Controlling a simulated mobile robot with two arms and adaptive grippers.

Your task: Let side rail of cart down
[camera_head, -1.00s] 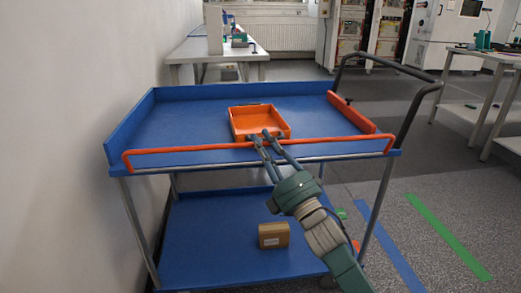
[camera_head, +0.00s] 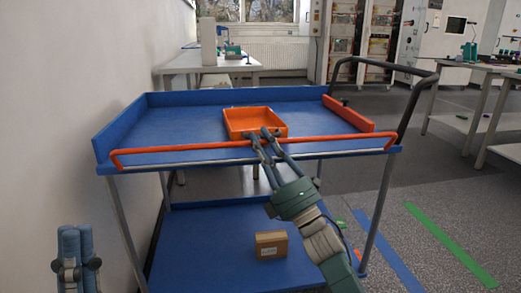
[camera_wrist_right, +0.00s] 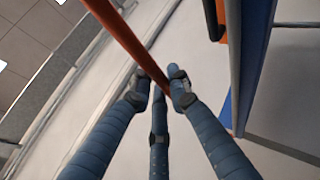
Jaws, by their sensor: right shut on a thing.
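The blue cart (camera_head: 190,98) stands ahead of me, with a raised orange side rail (camera_head: 190,149) along its near top edge. The rail is a long bar with bent ends, slightly above the deck edge. My right gripper (camera_head: 264,135) is shut on the rail near its middle. In the right wrist view, the rail (camera_wrist_right: 128,42) runs down from the top between the fingertips of the right gripper (camera_wrist_right: 162,82). My left gripper (camera_head: 77,230) is at the lower left, away from the cart. Its fingers are close together, and whether they are shut is unclear.
An orange tray (camera_head: 254,113) sits on the top deck behind the rail. A cardboard box (camera_head: 271,244) is on the lower shelf (camera_head: 200,255). The dark push handle (camera_head: 385,67) rises at the right. A white wall (camera_head: 60,90) is close on the left.

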